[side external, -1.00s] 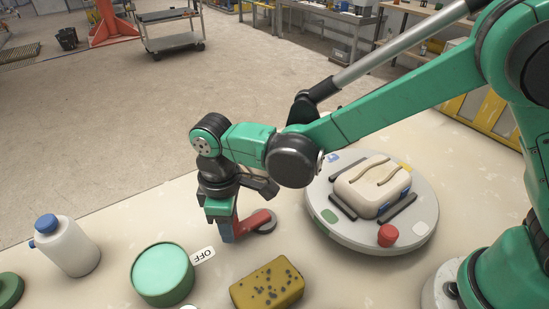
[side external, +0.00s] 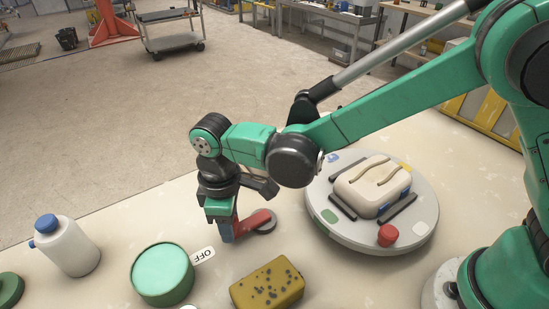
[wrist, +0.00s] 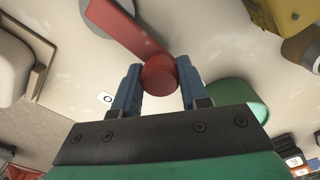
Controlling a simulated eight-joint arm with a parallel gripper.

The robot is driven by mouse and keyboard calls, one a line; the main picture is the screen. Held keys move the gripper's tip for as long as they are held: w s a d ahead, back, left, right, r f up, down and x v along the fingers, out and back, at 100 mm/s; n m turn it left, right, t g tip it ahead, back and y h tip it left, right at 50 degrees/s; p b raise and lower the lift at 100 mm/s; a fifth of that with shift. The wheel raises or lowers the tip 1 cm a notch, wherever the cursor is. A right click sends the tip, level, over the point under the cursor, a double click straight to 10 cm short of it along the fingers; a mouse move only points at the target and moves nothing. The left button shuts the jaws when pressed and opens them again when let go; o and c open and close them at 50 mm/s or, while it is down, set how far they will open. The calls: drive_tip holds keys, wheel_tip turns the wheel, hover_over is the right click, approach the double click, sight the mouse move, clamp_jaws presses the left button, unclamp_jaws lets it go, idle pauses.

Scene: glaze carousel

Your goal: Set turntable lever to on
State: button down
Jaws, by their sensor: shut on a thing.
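The red turntable lever (side external: 256,219) stands on the table, turning about a grey round pivot (side external: 264,228). My gripper (side external: 226,232) is down at the lever's free end. In the wrist view, the blue fingers of my gripper (wrist: 158,92) are on either side of the lever's round red knob (wrist: 158,76), shut on it. A white OFF label (side external: 203,256) lies beside the green tub, apart from the lever. In the wrist view, a white label (wrist: 106,98) showing an O is partly hidden by the left finger.
The grey round turntable (side external: 322,226) carries a cream box (side external: 368,190) to the right. A green tub (side external: 163,273), a yellow spotted sponge (side external: 267,284) and a white bottle with blue cap (side external: 68,249) stand along the near side.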

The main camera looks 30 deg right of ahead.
drive_tip(key=shift+w, duration=0.1)
idle(0.3)
drive_tip(key=w+m, duration=0.1)
drive_tip(key=m, duration=0.2)
drive_tip(key=shift+w+d+m, duration=0.15)
drive_tip(key=shift+w+m, duration=0.15)
drive_tip(key=shift+w, duration=0.05)
drive_tip(key=m, duration=0.1)
drive_tip(key=w+m, duration=0.1)
drive_tip(key=shift+w+d+m, duration=0.2)
drive_tip(key=shift+d+m, duration=0.1)
drive_tip(key=m, duration=0.1)
drive_tip(key=w+d+m, duration=0.1)
drive_tip(key=m, duration=0.1)
drive_tip(key=shift+w, duration=0.15)
drive_tip(key=shift+w+d+m, duration=0.2)
drive_tip(key=shift+d+m, duration=0.1)
drive_tip(key=shift+m, duration=0.4)
drive_tip(key=shift+w+d+m, duration=0.2)
drive_tip(key=shift+d+m, duration=0.1)
drive_tip(key=shift+m, duration=0.4)
drive_tip(key=shift+c, duration=2.3)
unclamp_jaws()
